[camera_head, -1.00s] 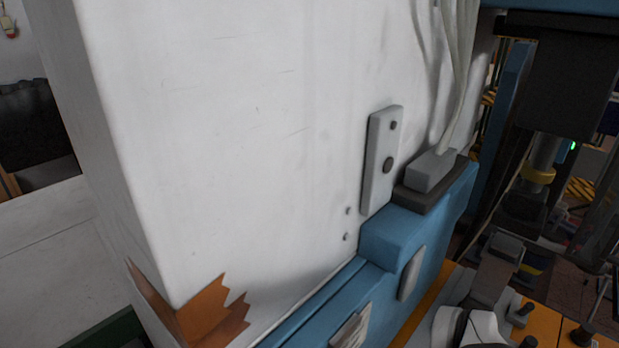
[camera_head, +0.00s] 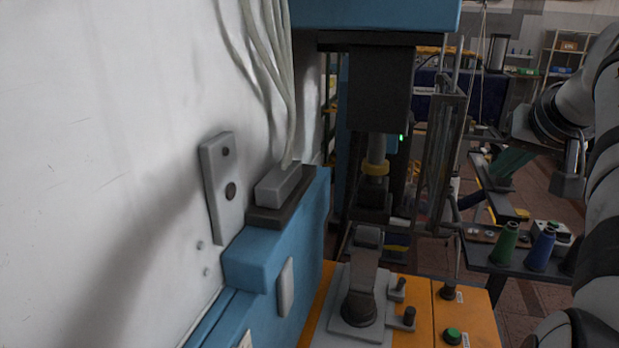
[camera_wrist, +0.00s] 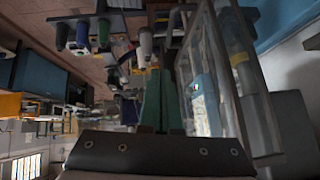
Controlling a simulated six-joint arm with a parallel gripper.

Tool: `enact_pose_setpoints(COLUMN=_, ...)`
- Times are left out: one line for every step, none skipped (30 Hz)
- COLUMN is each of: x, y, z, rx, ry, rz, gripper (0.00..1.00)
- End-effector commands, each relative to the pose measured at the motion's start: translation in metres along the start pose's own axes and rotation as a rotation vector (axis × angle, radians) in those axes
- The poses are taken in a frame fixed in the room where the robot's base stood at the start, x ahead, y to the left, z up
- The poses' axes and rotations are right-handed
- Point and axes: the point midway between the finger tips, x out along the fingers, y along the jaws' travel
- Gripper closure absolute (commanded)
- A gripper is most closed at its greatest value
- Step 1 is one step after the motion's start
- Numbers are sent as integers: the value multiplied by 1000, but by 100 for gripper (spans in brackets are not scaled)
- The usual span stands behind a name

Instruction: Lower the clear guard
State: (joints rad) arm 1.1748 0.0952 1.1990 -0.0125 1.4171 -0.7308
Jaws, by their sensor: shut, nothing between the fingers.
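The clear guard (camera_head: 436,150) is a see-through panel in a dark frame. In the head view it stands upright at the right of the blue press's dark ram, above the orange bench. In the wrist view the guard (camera_wrist: 213,85) fills the right of centre, with a grey metal frame. My gripper (camera_head: 497,172) has green fingers and is to the right of the guard in the head view. In the wrist view my gripper (camera_wrist: 160,75) is shut and empty, with the guard beside it on the right. I cannot tell the exact gap; no contact shows.
The blue and white press body (camera_head: 277,235) fills the left. A shoe last (camera_head: 360,295) sits under the ram, by a green button (camera_head: 452,336) on the orange bench (camera_head: 418,305). Thread cones (camera_head: 541,248) stand on a dark table at the right. A tall metal rod rises beside the guard.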

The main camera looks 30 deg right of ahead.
Motion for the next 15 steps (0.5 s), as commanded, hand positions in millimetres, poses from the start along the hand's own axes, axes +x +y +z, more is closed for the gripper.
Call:
enact_pose_setpoints(x=-5, y=-8, z=-6, rx=-3, ry=26, rz=-16, gripper=100)
enact_pose_setpoints(x=-6, y=-10, z=-8, rx=-2, ry=35, rz=-24, gripper=100)
enact_pose_setpoints(x=-4, y=-12, z=-10, rx=-2, ry=40, rz=-29, gripper=100)
enact_pose_setpoints(x=0, y=-13, z=-10, rx=-2, ry=40, rz=-30, gripper=100)
enact_pose_setpoints(x=4, y=-13, z=-10, rx=-2, ry=39, rz=-30, gripper=100)
enact_pose_setpoints(x=11, y=-14, z=-10, rx=-2, ry=38, rz=-31, gripper=100)
enact_pose_setpoints(x=17, y=-14, z=-10, rx=-2, ry=37, rz=-31, gripper=100)
enact_pose_setpoints(x=24, y=-14, z=-10, rx=-1, ry=37, rz=-31, gripper=100)
enact_pose_setpoints(x=33, y=-14, z=-10, rx=-1, ry=36, rz=-31, gripper=100)
enact_pose_setpoints(x=39, y=-15, z=-10, rx=-2, ry=36, rz=-31, gripper=100)
enact_pose_setpoints(x=46, y=-15, z=-10, rx=-2, ry=36, rz=-30, gripper=100)
enact_pose_setpoints(x=55, y=-15, z=-11, rx=-1, ry=36, rz=-30, gripper=100)
enact_pose_setpoints(x=62, y=-15, z=-11, rx=0, ry=36, rz=-31, gripper=100)
enact_pose_setpoints(x=69, y=-15, z=-11, rx=-1, ry=36, rz=-31, gripper=100)
enact_pose_setpoints(x=77, y=-15, z=-12, rx=-2, ry=36, rz=-30, gripper=100)
